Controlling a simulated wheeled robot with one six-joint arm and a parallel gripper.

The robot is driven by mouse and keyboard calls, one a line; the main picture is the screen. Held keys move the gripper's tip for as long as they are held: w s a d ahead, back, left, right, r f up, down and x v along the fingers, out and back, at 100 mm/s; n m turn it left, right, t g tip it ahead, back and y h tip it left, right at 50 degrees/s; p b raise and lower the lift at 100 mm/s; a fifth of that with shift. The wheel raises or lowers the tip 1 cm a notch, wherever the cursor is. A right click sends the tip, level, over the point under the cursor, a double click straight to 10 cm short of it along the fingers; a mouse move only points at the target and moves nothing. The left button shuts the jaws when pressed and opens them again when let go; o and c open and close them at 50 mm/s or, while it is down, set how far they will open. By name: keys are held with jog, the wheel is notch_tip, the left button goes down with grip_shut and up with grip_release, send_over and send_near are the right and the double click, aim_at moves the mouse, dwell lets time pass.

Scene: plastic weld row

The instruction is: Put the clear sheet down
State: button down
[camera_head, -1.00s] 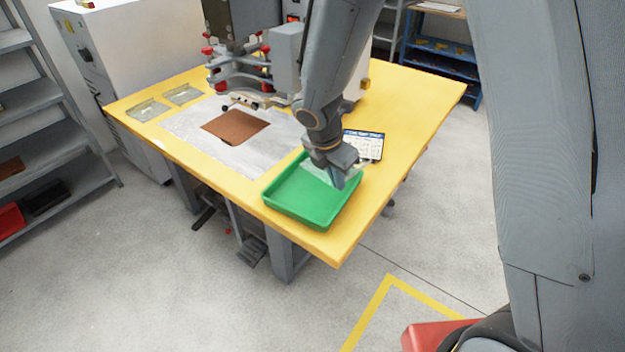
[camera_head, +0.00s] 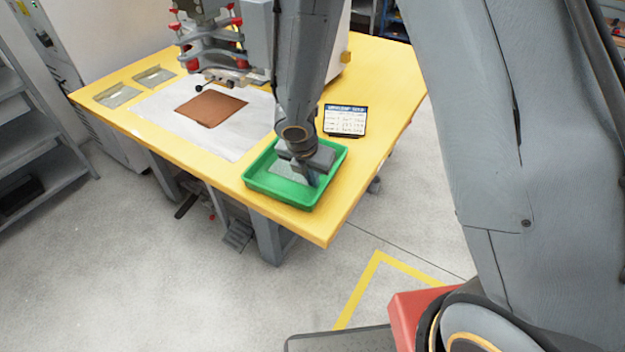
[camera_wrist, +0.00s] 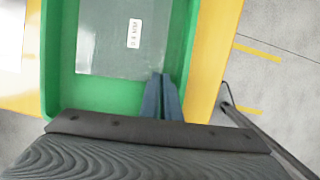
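The clear sheet (camera_head: 289,171) is a thin see-through rectangle with a small white label. It shows over the floor of the green tray (camera_head: 265,186), inside its rim. In the wrist view the sheet (camera_wrist: 105,40) covers much of the tray floor (camera_wrist: 60,85). My gripper (camera_head: 313,178) points down into the tray. Its two fingers (camera_wrist: 162,95) are close together at the sheet's near right corner and look shut on it. I cannot tell whether the sheet touches the tray floor.
The tray stands on the yellow table (camera_head: 375,100) by its front edge. A brown sheet (camera_head: 210,107) lies on a white mat (camera_head: 160,118) to the left. A small sign (camera_head: 344,120) stands behind the tray. A welding machine (camera_head: 212,45) stands at the back.

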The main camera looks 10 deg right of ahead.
jog(key=shift+f, duration=0.15)
jog(key=c, duration=2)
grip_release()
jog(key=p+v, duration=0.3)
jog(key=v, duration=0.9)
jog(key=s+d+r+m, duration=0.2)
jog(key=s+d+m, duration=0.2)
jog(key=m, duration=0.6)
jog(key=s+d+r+m+g+y, duration=0.1)
jog(key=s+d+m, duration=0.3)
jog(key=m, duration=0.5)
jog(key=s+d+r+m, duration=0.3)
jog(key=d+m, duration=0.4)
jog(key=m, duration=0.3)
jog(key=shift+s+m+g+y, duration=0.3)
jog(key=shift+s+g+y, duration=0.1)
jog(key=shift+s, duration=0.3)
jog(key=shift+d, duration=0.15)
